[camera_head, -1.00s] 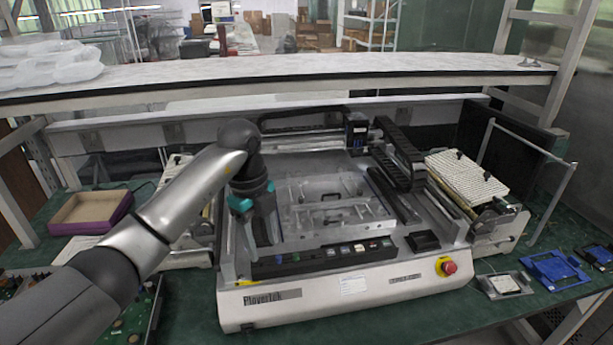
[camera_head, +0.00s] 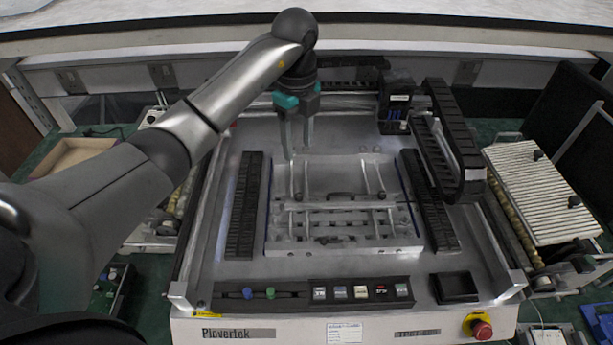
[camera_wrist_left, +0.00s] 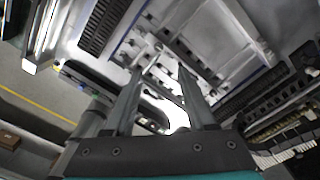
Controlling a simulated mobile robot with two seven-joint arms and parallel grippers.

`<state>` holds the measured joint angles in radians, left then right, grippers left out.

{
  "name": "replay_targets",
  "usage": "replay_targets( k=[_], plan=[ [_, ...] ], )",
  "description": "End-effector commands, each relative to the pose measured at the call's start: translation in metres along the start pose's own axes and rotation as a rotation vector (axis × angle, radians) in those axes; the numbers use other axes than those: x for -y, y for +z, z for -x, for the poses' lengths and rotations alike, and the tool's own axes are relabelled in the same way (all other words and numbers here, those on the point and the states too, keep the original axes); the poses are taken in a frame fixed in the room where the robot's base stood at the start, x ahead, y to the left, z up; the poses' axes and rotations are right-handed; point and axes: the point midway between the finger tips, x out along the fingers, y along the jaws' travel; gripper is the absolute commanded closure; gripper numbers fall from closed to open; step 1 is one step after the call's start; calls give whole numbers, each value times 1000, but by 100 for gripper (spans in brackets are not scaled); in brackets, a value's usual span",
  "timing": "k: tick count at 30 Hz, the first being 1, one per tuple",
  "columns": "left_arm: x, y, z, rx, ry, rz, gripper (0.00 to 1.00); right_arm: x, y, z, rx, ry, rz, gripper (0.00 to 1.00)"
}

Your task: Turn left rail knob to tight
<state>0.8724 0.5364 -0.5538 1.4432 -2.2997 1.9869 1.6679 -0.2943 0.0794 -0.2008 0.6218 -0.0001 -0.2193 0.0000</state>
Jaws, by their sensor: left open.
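My left gripper (camera_head: 298,153) is open and empty, pointing down over the back left part of the metal fixture (camera_head: 345,245). Its two fingers also show in the left wrist view (camera_wrist_left: 160,72), apart with nothing between them. The fixture has thin upright rails and a dark curved piece (camera_head: 340,196) across its middle. A blue knob (camera_head: 247,293) and a green knob (camera_head: 270,293) sit on the left of the front panel. I cannot tell for certain which part is the left rail knob. My right gripper is not in view.
A black ribbed strip (camera_head: 243,205) runs left of the fixture, another (camera_head: 430,200) to its right. A black cable chain and gantry head (camera_head: 396,100) stand behind right. A red stop button (camera_head: 481,327) is at the front right. A ribbed cream plate (camera_head: 540,195) lies far right.

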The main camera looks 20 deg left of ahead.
Motion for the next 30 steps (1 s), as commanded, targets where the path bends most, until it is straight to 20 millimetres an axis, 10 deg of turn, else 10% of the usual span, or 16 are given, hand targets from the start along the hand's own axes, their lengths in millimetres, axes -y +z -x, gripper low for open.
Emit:
replay_targets(
  k=[18, 30],
  plan=[
    [-1, -1, -118, -3, 3, 1, 44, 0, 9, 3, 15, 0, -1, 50],
    [0, 0, -148, 0, 0, -1, 44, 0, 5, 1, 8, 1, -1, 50]
  ],
)
